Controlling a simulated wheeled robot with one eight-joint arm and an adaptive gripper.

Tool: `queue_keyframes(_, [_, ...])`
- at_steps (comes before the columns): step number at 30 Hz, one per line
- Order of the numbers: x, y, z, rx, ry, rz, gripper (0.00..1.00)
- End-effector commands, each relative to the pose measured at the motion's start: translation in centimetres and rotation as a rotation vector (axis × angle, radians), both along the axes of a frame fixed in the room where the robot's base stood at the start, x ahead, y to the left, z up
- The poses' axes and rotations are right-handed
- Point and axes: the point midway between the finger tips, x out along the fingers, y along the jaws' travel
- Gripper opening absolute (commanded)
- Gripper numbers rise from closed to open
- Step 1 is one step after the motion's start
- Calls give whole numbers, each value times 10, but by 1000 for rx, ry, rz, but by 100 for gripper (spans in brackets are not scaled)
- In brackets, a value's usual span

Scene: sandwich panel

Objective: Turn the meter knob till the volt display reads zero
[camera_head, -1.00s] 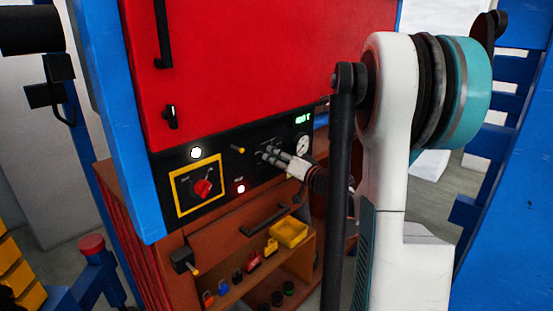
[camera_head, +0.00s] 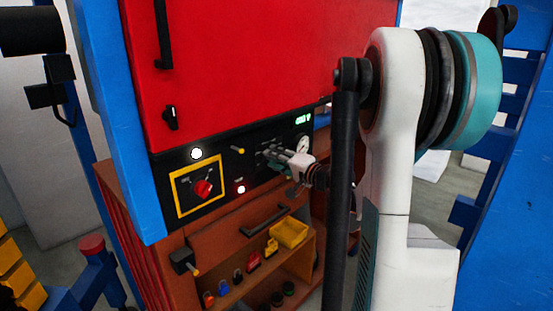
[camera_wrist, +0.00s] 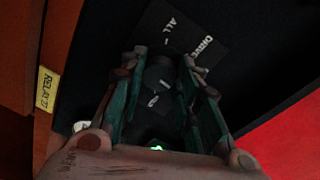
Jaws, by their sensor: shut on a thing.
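The meter knob (camera_wrist: 158,78) is a dark knob between the two fingers of my gripper (camera_wrist: 160,62) in the wrist view. My gripper is shut on it. In the head view my gripper (camera_head: 268,155) reaches the black panel from the right, and its fingers hide the knob. The volt display (camera_head: 303,118) glows green at the panel's upper right. Its digits are too small and blurred to read surely.
A round white gauge (camera_head: 303,143) sits below the display. A red rotary switch (camera_head: 203,188) in a yellow frame, a white lamp (camera_head: 196,153) and a red lamp (camera_head: 240,188) are at the left. A shelf below holds padlocks and a yellow bin (camera_head: 289,233).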

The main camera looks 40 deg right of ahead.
Motion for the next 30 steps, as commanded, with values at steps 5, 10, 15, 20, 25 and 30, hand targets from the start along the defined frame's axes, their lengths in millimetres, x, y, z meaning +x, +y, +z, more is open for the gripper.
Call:
queue_keyframes(5, [0,-1,1,121,9,0,6])
queue_keyframes(10, [0,-1,1,203,16,-1,6])
queue_keyframes(15, [0,-1,1,252,20,-1,6])
queue_keyframes(20, [0,-1,1,272,22,-1,6])
queue_keyframes(25, [0,-1,1,275,22,-1,6])
queue_keyframes(30, [0,-1,1,275,22,-1,6])
